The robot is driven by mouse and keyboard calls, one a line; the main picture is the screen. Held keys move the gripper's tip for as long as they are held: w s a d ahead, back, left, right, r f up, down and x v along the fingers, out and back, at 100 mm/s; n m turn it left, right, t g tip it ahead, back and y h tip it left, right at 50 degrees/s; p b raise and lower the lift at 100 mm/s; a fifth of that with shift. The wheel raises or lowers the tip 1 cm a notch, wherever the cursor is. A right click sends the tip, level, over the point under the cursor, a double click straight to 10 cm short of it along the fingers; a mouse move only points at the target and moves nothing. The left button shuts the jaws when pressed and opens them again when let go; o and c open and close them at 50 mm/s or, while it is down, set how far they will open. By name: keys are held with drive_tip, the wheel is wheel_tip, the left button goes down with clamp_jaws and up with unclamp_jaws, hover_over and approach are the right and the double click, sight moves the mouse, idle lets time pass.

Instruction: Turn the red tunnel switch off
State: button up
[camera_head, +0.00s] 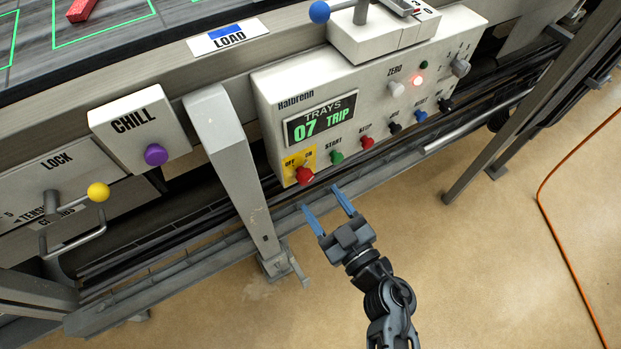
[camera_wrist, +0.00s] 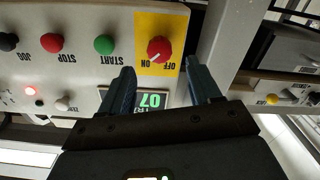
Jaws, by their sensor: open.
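The red rotary switch (camera_head: 304,175) sits on a yellow OFF/ON plate (camera_head: 290,161) at the lower left of the Halbrenn control panel (camera_head: 268,98). In the wrist view the switch (camera_wrist: 159,48) is upper centre, with the lettering upside down. Its pale pointer mark appears to lean toward ON. My gripper (camera_head: 320,198) is open and empty, with blue fingers just below and right of the switch in the head view. In the wrist view the gripper (camera_wrist: 160,68) has its fingers on either side of the switch's line, apparently short of it.
Green START (camera_head: 336,157) and red STOP (camera_head: 367,142) buttons are right of the switch. A grey post (camera_head: 232,165) stands close on its left. The CHILL box (camera_head: 137,125) has a purple knob. Open floor lies below.

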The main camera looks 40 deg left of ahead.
sight(308, 181)
drive_tip(key=b+x, duration=0.1)
drive_tip(key=x, duration=0.6)
drive_tip(key=c, duration=1)
